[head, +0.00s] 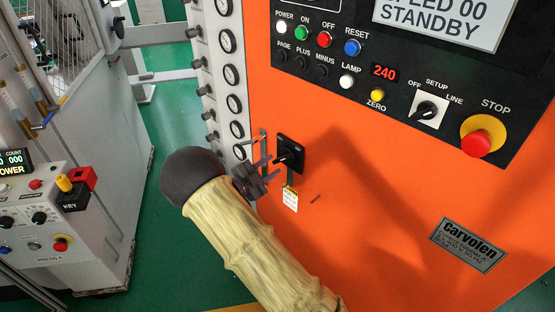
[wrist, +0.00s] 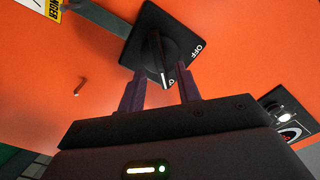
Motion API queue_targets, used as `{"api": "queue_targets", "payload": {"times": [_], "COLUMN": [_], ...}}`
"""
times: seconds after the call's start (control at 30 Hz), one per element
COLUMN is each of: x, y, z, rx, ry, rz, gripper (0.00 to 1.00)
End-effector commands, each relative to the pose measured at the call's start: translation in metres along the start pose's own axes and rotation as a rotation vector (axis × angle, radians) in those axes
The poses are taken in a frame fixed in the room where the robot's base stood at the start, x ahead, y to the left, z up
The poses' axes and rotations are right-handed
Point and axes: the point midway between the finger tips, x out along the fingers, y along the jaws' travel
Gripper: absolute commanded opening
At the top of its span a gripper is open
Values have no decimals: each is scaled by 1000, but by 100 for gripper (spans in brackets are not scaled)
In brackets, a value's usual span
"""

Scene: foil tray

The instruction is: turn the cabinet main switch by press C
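The main switch is a black square plate with a black bar knob on the orange cabinet front (head: 385,210). The switch (head: 292,152) is left of centre in the head view. In the wrist view the knob (wrist: 156,48) stands nearly in line with my gripper, and OFF is printed at the plate's right corner. Another mark by the knob's near end is partly hidden. My gripper (head: 272,168) is at the switch. In the wrist view my gripper's two fingers (wrist: 160,72) are apart, one on each side of the knob's near end, with gaps visible. Contact cannot be told.
A column of gauges (head: 232,75) runs left of the switch. A hanging tag (head: 290,200) is just below it. The control panel with the red stop button (head: 477,143) is above right. A grey console (head: 35,225) stands at the left.

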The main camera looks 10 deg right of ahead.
Motion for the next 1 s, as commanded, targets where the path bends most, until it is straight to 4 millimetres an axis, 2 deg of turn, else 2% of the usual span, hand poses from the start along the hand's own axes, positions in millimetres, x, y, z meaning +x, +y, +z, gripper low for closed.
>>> {"api": "queue_targets", "payload": {"times": [0.1,0.2,0.57,0.73,1.0], "x": [20,31,37,37,37], "y": [-1,0,0,0,0], "z": [-2,-1,0,0,0], "rx": [-1,-1,-1,0,-6], "ry": [2,1,0,0,0], "rz": [1,2,0,0,1], "gripper": [34,34,34,2,0]}}
